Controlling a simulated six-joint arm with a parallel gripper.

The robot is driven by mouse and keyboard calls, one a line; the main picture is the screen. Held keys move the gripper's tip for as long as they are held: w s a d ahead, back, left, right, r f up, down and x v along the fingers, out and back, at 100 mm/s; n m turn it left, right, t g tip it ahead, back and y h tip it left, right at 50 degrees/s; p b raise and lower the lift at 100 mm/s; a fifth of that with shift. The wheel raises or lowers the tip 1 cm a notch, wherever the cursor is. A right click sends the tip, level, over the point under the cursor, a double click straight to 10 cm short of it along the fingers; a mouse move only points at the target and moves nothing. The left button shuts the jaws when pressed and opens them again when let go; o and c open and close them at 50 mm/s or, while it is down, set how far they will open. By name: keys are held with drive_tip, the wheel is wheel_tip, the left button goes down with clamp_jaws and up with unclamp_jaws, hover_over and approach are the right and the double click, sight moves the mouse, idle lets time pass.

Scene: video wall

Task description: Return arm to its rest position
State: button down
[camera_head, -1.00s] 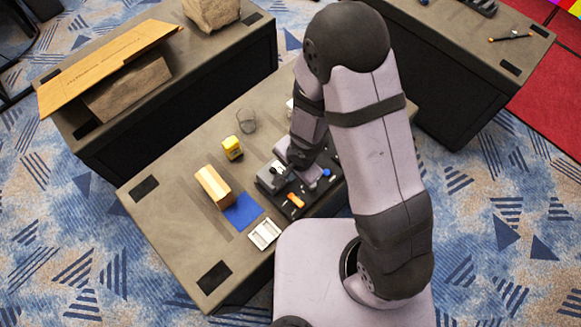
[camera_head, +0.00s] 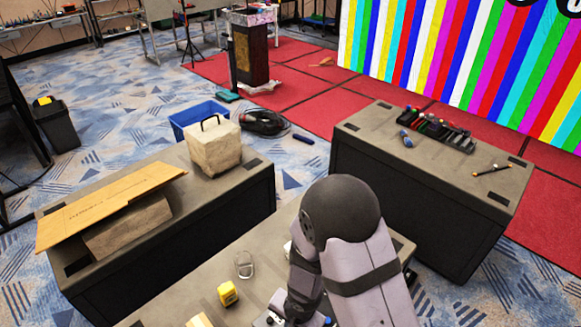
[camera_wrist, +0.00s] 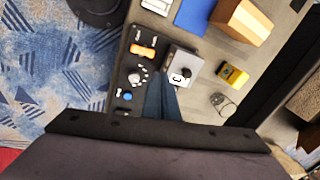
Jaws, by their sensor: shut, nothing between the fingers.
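My arm (camera_head: 345,235) is folded at the bottom of the head view, over the near table (camera_head: 200,290). My gripper (camera_wrist: 163,82) shows in the wrist view as two dark fingers close together, shut and empty. It appears over a black control panel (camera_wrist: 125,73) with an orange-handled item (camera_wrist: 142,50), a blue knob (camera_wrist: 127,97) and a grey box with a dark knob (camera_wrist: 182,63). In the head view the gripper's tips are cut off or hidden by the arm.
A yellow item (camera_head: 228,294) and a clear glass (camera_head: 244,265) stand on the near table. A blue mat (camera_wrist: 192,14) and wooden block (camera_wrist: 240,20) lie beside the panel. Other tables hold cardboard (camera_head: 110,208), a covered box (camera_head: 214,150) and tools (camera_head: 435,128).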

drive_tip(key=s+d+r+n+g+h+b, duration=0.1)
drive_tip(key=s+d+r+n+g+h, duration=0.35)
drive_tip(key=s+d+n, duration=0.75)
drive_tip(key=w+d+r+m+t+y+b, duration=0.3)
drive_tip(key=w+r+m+b, duration=0.2)
drive_tip(key=w+b, duration=0.1)
drive_tip(key=shift+m+b, duration=0.3)
drive_tip(key=shift+b, duration=0.5)
